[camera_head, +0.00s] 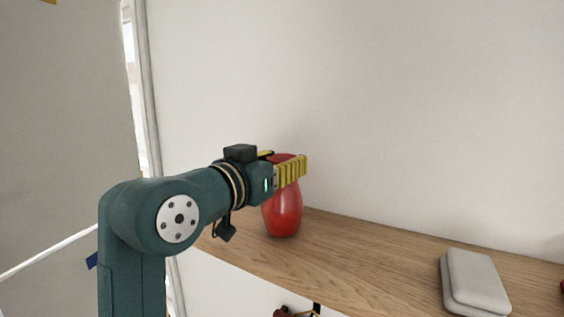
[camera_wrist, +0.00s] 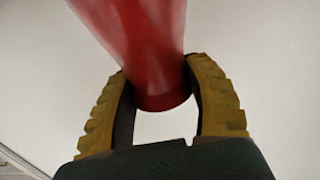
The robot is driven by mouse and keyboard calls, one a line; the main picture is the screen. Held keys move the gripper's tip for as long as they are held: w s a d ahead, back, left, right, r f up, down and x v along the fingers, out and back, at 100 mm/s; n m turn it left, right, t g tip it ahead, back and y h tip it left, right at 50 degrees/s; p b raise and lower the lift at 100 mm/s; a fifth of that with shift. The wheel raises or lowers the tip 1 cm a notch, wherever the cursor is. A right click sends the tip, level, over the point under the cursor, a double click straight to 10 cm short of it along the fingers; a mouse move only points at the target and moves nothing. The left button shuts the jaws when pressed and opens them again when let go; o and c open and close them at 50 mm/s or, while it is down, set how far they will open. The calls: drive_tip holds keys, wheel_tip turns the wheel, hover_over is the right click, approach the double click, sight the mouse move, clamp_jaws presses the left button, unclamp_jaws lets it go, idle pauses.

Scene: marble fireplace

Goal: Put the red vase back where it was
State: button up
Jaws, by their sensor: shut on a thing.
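The red vase (camera_head: 283,216) is upright at the left part of a wooden shelf (camera_head: 345,250) in the head view. Its base is at the shelf surface; I cannot tell for certain whether it touches. My gripper (camera_head: 291,170) reaches in from the left and is shut on the vase's upper part, hiding some of it. In the wrist view, the red vase (camera_wrist: 150,50) runs up from between the two yellow ribbed fingers of my gripper (camera_wrist: 160,95). The fingers curve around its sides.
A light grey flat case-like object (camera_head: 473,280) lies on the shelf at the right. A small red thing shows at the right picture edge. Dark items hang below the shelf's front edge. The shelf between vase and grey object is clear. A plain wall stands behind.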

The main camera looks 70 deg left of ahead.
drive_tip(key=o, duration=0.8)
drive_tip(key=shift+f, duration=0.2)
drive_tip(key=o, duration=0.4)
drive_tip(key=shift+r, duration=0.15)
drive_tip(key=shift+s, duration=0.15)
drive_tip(key=b+v, duration=0.4)
drive_tip(key=v, duration=0.7)
drive_tip(key=shift+s+d, duration=0.2)
drive_tip(key=shift+d, duration=0.1)
